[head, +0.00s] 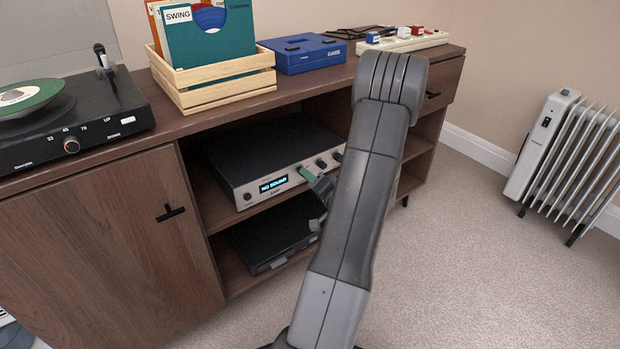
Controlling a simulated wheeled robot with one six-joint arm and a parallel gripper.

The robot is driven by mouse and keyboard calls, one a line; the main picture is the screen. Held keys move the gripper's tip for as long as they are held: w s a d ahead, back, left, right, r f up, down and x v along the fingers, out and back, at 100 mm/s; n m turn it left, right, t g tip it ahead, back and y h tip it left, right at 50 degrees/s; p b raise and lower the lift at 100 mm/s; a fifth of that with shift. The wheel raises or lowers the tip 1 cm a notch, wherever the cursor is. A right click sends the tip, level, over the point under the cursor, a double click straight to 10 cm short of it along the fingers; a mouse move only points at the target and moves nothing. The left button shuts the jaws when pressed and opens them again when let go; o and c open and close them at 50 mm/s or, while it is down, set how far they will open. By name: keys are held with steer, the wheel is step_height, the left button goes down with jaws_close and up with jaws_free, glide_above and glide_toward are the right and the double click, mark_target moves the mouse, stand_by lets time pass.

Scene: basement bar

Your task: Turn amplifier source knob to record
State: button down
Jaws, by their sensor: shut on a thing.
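The amplifier (271,152) is a black box with a silver front, standing on the cabinet's upper shelf. Its small display (273,185) reads "NO SOUND". My gripper (308,175) is at the amplifier's front, just right of the display, with a green fingertip showing. It is shut on a knob there, which the fingers hide; I cannot read that knob's position or labels. The amplifier's right end is hidden behind my arm.
A turntable (75,125) with a green-label record stands at the left on the cabinet top. A wooden record crate (225,88), a blue case (302,54) and a power strip (405,42) stand farther right. A black device (268,240) sits below the amplifier. A white radiator (565,150) is at right.

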steer(key=shift+f, duration=0.1)
steer(key=c, duration=1.3)
jaws_free()
steer(key=shift+p+v, duration=1.3)
steer(key=shift+v, duration=5.65)
steer(key=shift+a, duration=0.1)
steer(key=b+x, duration=0.2)
steer(key=x, duration=1.1)
steer(key=shift+w+a+b, duration=0.15)
steer(key=shift+w+b, duration=0.15)
steer(key=shift+w, duration=0.05)
